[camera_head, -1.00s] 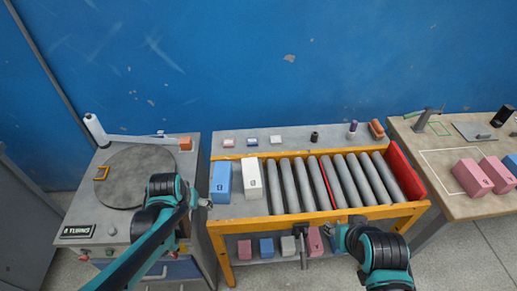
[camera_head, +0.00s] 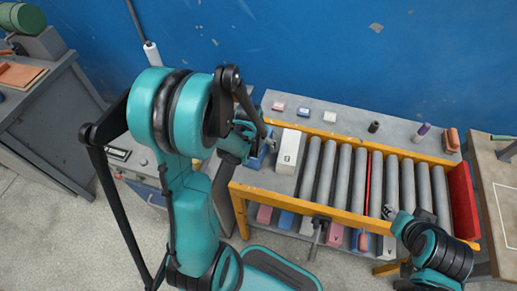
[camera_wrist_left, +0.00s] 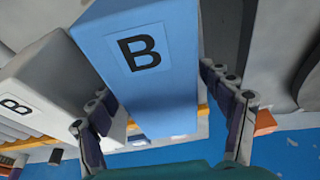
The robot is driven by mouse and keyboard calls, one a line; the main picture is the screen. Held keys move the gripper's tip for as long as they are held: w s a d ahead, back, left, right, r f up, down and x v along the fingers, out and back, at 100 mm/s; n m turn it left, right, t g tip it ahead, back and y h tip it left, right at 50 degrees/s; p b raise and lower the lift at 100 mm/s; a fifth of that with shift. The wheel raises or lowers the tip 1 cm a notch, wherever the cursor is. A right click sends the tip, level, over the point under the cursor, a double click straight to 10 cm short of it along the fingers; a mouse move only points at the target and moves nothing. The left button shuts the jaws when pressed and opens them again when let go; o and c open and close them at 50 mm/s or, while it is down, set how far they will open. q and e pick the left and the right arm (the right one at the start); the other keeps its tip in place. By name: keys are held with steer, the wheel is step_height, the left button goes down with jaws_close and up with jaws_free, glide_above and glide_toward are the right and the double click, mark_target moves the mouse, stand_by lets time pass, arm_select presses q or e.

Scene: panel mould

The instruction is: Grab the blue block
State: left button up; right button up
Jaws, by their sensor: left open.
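The blue block (camera_wrist_left: 150,60), marked B, shows large in the left wrist view between the two fingers of my left gripper (camera_wrist_left: 158,88). The fingers are open, one on each side of it; visible gaps are small, and contact cannot be told. In the head view my left gripper (camera_head: 262,137) is at the left end of the roller table and hides most of the blue block (camera_head: 257,161). My right gripper (camera_head: 397,213) is over the table's front right edge, away from the block; its jaw opening is too small to make out.
A white block (camera_head: 288,151) stands close beside the blue block, also seen in the left wrist view (camera_wrist_left: 40,90). Rollers (camera_head: 345,172) run to a red end plate (camera_head: 463,200). A yellow rail (camera_head: 300,203) edges the front. Small items sit on the back ledge (camera_head: 350,122).

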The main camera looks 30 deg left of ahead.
arm_select(q)
steer(key=shift+w+f, duration=0.1)
steer(key=shift+f, duration=0.35)
steer(key=shift+c, duration=0.3)
steer(key=shift+r, duration=0.1)
jaws_close()
